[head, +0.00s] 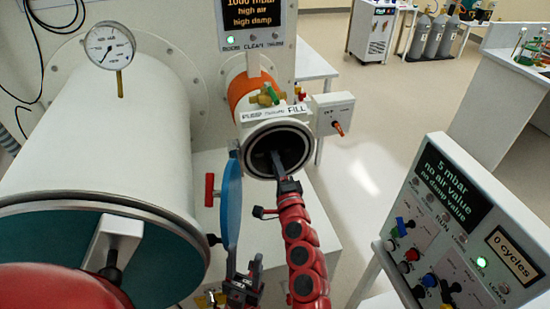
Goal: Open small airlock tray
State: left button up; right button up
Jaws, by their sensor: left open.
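The small airlock (249,138) is the short tube in the middle, with a dark round mouth facing me. Its round blue door (231,205) stands swung open at the left of the mouth. My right gripper (279,168), on the red segmented arm, reaches into the mouth. A narrow grey piece extends from it into the dark; I cannot tell whether it is a finger or the tray. No tray is clearly visible. My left gripper (243,286) is open, low in the view, just below the blue door.
A large airlock cylinder (120,140) with a gauge (109,46) fills the left. A control panel (450,225) reading 5 mbar stands at the lower right. A small box (333,113) with an orange-tipped lever is right of the mouth. Open floor lies beyond.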

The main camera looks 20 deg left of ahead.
jog(key=shift+w+a, duration=0.15)
jog(key=shift+w, duration=0.15)
grip_shut()
dwell(1.4)
